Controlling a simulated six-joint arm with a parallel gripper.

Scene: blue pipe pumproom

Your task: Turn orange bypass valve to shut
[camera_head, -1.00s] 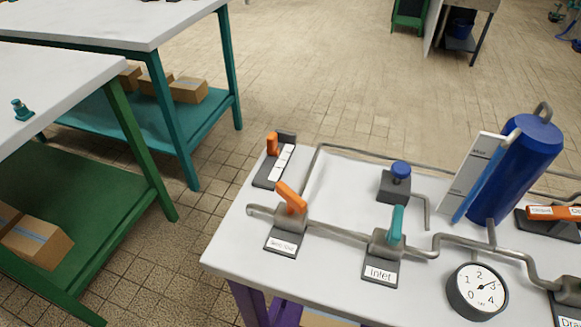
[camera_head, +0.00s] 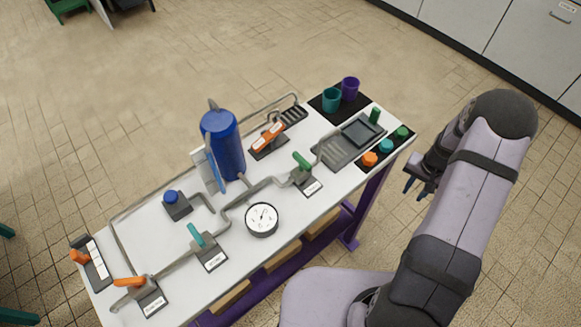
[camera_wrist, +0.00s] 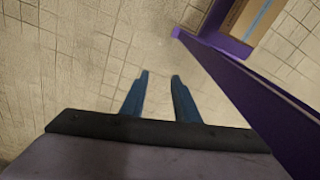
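Several orange-handled fittings show in the head view; their labels are too small for me to tell which is the bypass. One orange handle (camera_head: 268,136) with pale labels lies on a dark base on the back pipe, right of the blue cylinder. Another orange handle (camera_head: 130,282) sits on the front pipe at the left end. A third orange piece (camera_head: 80,256) stands on a dark labelled plate at the far left. My gripper (camera_head: 417,189) is right of the bench, apart from all of them. In the wrist view my gripper (camera_wrist: 160,90) is open and empty above the floor.
The white bench (camera_head: 290,222) also carries a blue cylinder (camera_head: 224,148), teal valve (camera_head: 202,238), green valve (camera_head: 303,163), gauge (camera_head: 262,219), blue knob (camera_head: 171,196), cups (camera_head: 332,99) and coloured buttons (camera_head: 386,146). A purple bench leg (camera_wrist: 245,95) is near my gripper.

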